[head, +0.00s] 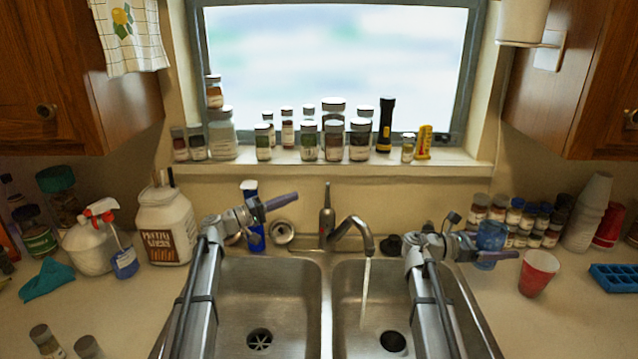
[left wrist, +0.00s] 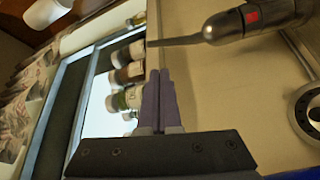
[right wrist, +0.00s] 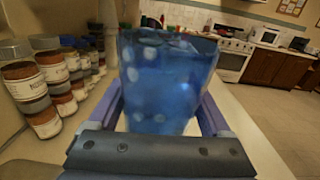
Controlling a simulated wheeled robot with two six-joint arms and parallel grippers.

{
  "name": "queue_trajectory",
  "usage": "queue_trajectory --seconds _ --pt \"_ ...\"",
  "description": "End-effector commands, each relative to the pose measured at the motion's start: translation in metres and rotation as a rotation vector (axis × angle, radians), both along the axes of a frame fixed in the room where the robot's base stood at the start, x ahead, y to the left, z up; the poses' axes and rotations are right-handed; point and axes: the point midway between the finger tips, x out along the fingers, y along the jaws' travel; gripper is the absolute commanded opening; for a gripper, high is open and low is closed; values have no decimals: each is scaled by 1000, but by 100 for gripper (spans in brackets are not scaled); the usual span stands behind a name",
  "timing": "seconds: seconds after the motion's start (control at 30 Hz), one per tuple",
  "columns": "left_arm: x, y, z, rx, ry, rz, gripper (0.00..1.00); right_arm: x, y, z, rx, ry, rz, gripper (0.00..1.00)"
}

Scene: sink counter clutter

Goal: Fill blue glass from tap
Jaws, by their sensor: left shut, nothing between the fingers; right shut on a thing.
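The tap (head: 347,226) stands behind the sink, and a stream of water (head: 365,290) runs from its spout into the right basin. The blue glass (head: 491,238) is at the right of the sink, apart from the stream. My right gripper (head: 505,256) is shut on it. The glass (right wrist: 168,80) looks upright between the fingers in the right wrist view; its content cannot be told. My left gripper (head: 288,200) is shut and empty, left of the tap's body and handle. The left wrist view shows its closed fingers (left wrist: 158,90) near the tap body (left wrist: 255,20) with a red mark.
A red cup (head: 538,272) stands right of the glass. Several spice jars (head: 520,218) line the wall behind it. A white jug (head: 165,225) and spray bottle (head: 92,240) stand left. Jars and a flashlight (head: 385,125) line the sill. The left basin (head: 265,295) is empty.

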Motion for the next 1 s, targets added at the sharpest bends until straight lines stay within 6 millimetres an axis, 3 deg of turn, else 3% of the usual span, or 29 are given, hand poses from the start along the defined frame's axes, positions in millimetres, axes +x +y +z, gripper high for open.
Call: queue_trajectory --seconds 0.27,0.7,1.0 --pt "5 -5 3 -6 -2 1 0 0 0 2 -1 0 0 13" --pt "39 -67 15 -5 -2 1 0 0 0 14 -1 0 0 13" --pt "48 -85 17 -4 -2 2 0 0 0 16 -1 0 0 13"
